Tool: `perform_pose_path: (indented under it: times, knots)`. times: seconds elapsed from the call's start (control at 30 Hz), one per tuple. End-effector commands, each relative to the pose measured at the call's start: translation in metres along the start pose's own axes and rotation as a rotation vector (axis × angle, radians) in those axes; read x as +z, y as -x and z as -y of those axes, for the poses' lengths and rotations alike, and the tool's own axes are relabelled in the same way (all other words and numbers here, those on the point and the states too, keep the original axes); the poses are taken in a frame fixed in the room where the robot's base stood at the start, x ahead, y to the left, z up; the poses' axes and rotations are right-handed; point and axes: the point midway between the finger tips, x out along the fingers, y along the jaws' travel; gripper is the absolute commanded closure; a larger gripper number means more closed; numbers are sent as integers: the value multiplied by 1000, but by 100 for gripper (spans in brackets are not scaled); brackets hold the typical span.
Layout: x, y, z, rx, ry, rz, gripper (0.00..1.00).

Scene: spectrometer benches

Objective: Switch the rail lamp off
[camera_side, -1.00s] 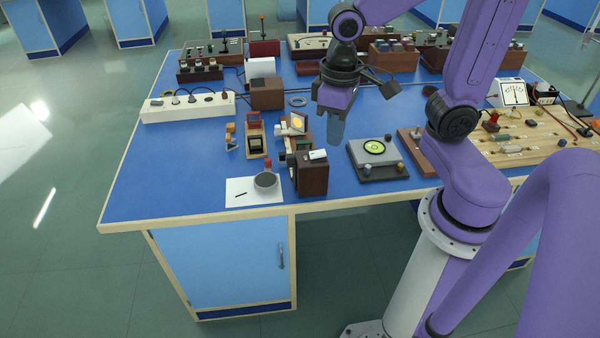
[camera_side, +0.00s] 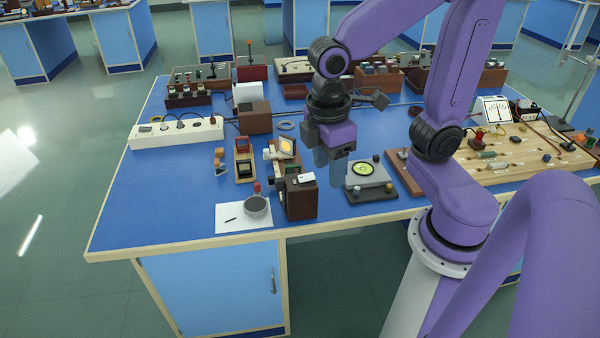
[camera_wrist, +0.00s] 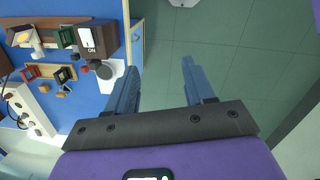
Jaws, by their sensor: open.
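The rail lamp appears to be the dark brown box (camera_side: 301,200) at the near end of a short wooden rail, by the table's front edge. A white rocker switch (camera_side: 307,178) sits on its top. The wrist view shows the brown box (camera_wrist: 101,38) and its white switch (camera_wrist: 86,38) at upper left, with small lettering beside the switch. A screen (camera_side: 287,147) on the rail shows a bright yellow-orange patch. My gripper (camera_side: 329,172) is open and empty, pointing down just right of the rail. Its fingers (camera_wrist: 160,68) show apart in the wrist view, away from the switch.
A grey device with a green dial (camera_side: 363,169) stands right of my gripper. A white power strip (camera_side: 178,133) lies at the back left. Bare blue table is at left.

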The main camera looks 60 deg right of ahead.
Motion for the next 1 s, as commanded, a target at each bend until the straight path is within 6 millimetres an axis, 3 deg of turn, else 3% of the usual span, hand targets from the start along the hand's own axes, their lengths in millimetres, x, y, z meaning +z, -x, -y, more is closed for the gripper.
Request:
perform_pose_path:
  times: [0.3, 0.6, 0.8, 1.0]
  knots:
    - [-37, 13, -79, -8, -97, 140, 47]
    - [-46, 17, -152, -54, -185, 261, 47]
    - [-43, 17, -178, -81, -218, 304, 47]
    - [-39, 11, -182, -88, -224, 315, 47]
